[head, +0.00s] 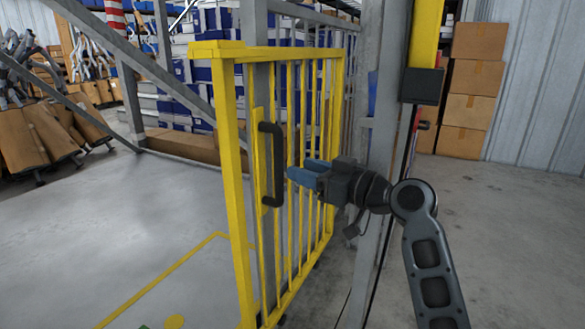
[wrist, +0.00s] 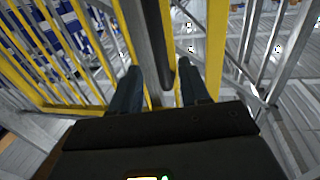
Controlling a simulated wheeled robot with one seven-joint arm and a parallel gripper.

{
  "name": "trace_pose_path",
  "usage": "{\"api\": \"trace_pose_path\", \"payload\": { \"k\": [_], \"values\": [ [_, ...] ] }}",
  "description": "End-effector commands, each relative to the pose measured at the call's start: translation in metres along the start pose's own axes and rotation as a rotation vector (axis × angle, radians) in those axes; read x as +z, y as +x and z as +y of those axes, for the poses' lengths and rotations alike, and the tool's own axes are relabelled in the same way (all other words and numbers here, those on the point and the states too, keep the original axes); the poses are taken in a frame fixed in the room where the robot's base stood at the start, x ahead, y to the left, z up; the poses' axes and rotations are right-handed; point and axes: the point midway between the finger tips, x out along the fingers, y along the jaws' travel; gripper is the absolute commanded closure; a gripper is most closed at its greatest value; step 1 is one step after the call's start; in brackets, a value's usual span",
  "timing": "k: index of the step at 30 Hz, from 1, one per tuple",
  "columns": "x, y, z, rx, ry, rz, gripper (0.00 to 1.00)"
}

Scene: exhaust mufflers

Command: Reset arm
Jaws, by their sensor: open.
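My gripper (head: 300,170) points left at the yellow barred gate (head: 232,180), close to its black handle (head: 278,165). In the head view the blue fingertips are just right of the handle's upright bar. In the wrist view the two fingers of my gripper (wrist: 160,76) are spread apart. A dark upright bar, which looks like the handle (wrist: 168,75), shows between or just beyond the fingertips. I cannot tell whether either finger touches it. Nothing is held clear of the gate.
A grey steel post (head: 370,180) stands just behind my gripper. Stacked cardboard boxes (head: 470,90) are at the back right, and brown cartons (head: 40,140) with metal parts at the left. Open grey floor (head: 110,220) lies left of the gate.

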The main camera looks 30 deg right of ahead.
Motion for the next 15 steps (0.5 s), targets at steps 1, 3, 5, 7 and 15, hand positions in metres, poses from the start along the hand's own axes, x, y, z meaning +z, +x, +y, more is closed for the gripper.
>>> {"api": "trace_pose_path", "payload": {
  "k": [1, 3, 5, 7, 15],
  "values": [
    [0.0, 0.0, 0.0, 0.0, 0.0, 0.0, 0.54],
    [0.0, 0.0, 0.0, 0.0, 0.0, 0.0, 0.54],
    [0.0, 0.0, 0.0, 0.0, 0.0, 0.0, 0.54],
    [0.005, -0.001, -0.002, 0.004, 0.005, -0.004, 0.54],
    [0.087, -0.036, -0.03, 0.12, 0.089, -0.084, 0.54]
  ]
}}
